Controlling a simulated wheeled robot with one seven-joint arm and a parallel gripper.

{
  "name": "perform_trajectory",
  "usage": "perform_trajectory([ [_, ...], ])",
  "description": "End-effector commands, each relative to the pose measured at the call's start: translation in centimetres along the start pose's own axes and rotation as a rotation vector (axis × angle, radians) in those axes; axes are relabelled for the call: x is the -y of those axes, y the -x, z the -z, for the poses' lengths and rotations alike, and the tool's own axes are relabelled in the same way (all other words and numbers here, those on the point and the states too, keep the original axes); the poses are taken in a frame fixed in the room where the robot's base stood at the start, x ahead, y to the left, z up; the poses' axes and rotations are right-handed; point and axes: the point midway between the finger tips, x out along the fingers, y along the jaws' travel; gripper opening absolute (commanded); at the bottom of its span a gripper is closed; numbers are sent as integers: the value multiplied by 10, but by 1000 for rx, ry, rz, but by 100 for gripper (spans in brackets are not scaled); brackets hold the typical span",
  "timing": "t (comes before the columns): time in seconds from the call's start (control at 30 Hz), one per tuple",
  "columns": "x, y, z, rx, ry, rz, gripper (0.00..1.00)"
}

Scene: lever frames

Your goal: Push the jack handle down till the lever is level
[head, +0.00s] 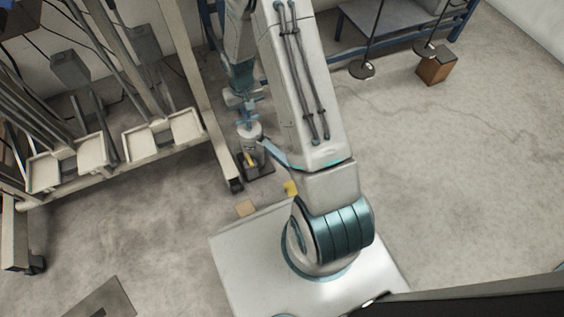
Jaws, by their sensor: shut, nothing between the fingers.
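A small jack-like device (264,169) stands on the floor left of my arm, with a dark base plate, a grey body and a yellow part. A pale blue bar (273,152) slopes from its upper part down to the right toward my arm; it looks like the handle, and my arm may hide its far end. My gripper (248,119) is shut and empty, pointing down just above the grey round top of the device. I cannot tell whether it touches anything. The lever's tilt is hard to judge from this steep view.
A beige wheeled frame (200,95) with trays (163,136) stands close on the left. A blue-legged bench (385,25) and a brown box (434,68) are at the back right. The right floor is clear.

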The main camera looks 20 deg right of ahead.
Motion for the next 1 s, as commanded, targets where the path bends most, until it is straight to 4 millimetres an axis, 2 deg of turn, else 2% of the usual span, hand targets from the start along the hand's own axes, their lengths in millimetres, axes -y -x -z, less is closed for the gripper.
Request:
perform_trajectory([
  [0.03,0,-7,0,0,0,0,0],
  [0.47,0,1,0,0,0,0,0],
  [1.0,0,76,0,0,1,0,0],
])
